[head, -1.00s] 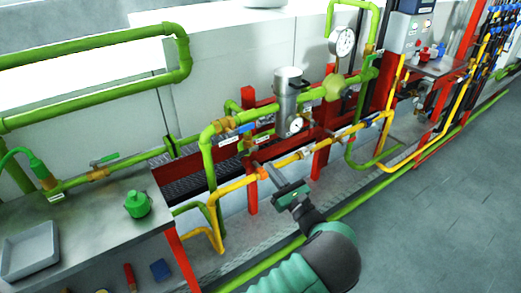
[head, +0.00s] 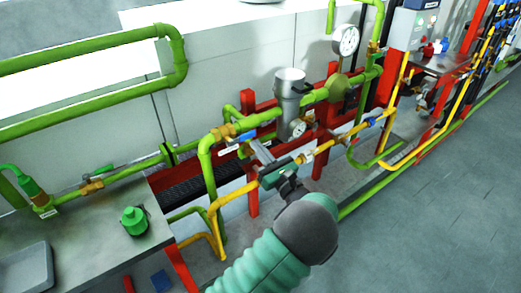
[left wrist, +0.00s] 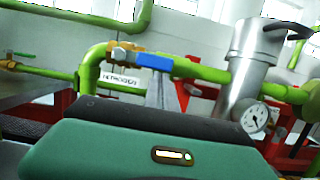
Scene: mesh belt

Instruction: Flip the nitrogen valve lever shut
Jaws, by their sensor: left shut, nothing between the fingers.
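The nitrogen valve is brass (head: 223,133), set in the green pipe just past its bend. Its blue lever (left wrist: 153,61) points right, lying along the pipe, in the left wrist view. A white label reading NITROGEN (left wrist: 120,80) hangs below the valve. In the head view the lever (head: 246,136) is partly beside my fingers. My left gripper (head: 257,147) is shut and empty, its fingers just below and in front of the lever. In the left wrist view the grey fingers (left wrist: 160,92) rise below the lever; contact cannot be told. My right gripper is out of view.
A yellow pipe (head: 325,147) runs in front of the green one, close to my left gripper. A steel cylinder (head: 289,97) and a pressure gauge (head: 297,129) stand right of the valve. A bench (head: 100,245) with a green knob (head: 134,220) is at left.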

